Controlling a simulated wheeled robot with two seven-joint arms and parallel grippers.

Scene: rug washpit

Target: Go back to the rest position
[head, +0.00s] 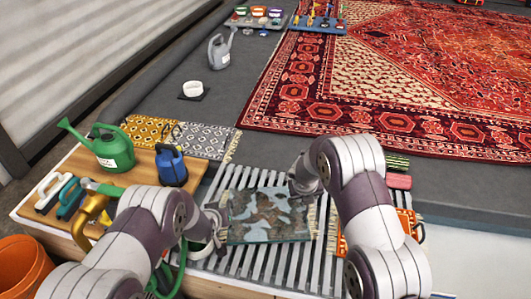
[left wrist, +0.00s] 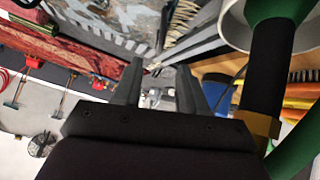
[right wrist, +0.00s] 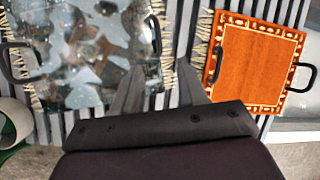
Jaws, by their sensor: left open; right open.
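My left gripper (head: 218,214) is at the left edge of a glossy clear panel (head: 240,236) lying over a blue-grey patterned mat (head: 270,208) on the slatted grate. In the left wrist view its two fingers (left wrist: 158,85) are apart with nothing held between them. My right gripper (head: 300,186) is above the panel's upper right corner. In the right wrist view its fingers (right wrist: 157,78) are spread and empty, with the panel's black handle (right wrist: 154,35) just beyond them. I cannot tell how close either gripper is to touching the panel.
An orange mat (right wrist: 258,55) with black handles lies right of the panel. A wooden board (head: 142,172) at left bears a green watering can (head: 108,148), a blue jug (head: 171,166) and brushes (head: 70,198). An orange bucket (head: 22,265) stands lower left. A large red rug (head: 430,70) lies beyond.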

